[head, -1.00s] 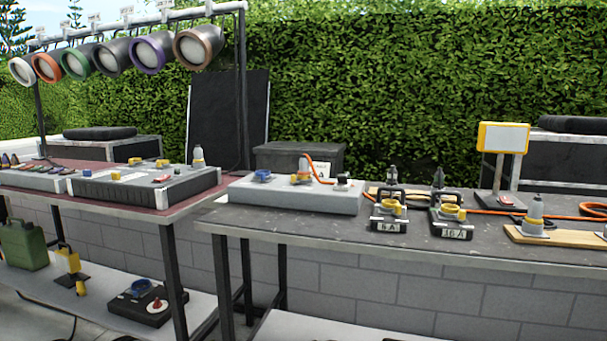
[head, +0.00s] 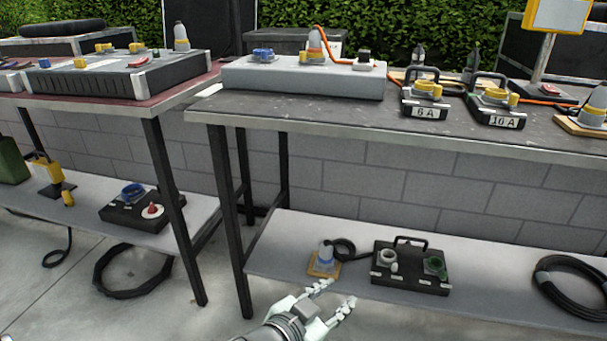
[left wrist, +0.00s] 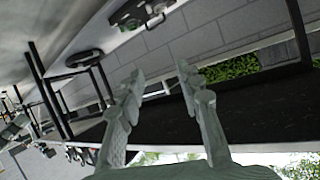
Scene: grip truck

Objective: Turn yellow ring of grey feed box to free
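The light grey feed box (head: 300,82) sits on the left end of the dark right-hand table, in the head view. On its top are a blue socket (head: 263,55), a grey plug with an orange cable (head: 315,45), and a small black-topped fitting (head: 364,59). A yellow ring part (head: 303,58) shows at the base of the plug; its exact turn position is too small to tell. My left gripper (head: 335,295) is open and empty, low in front of the lower shelf, well below the box. Its open fingers also show in the left wrist view (left wrist: 160,75). My right gripper is out of view.
The table's front edge (head: 420,135) lies above my left gripper. Boxes labelled 6 A (head: 425,113) and 16 A (head: 497,120) stand right of the feed box. The lower shelf (head: 480,300) holds a black socket box (head: 410,280) and coiled cable (head: 570,285). Another table stands left.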

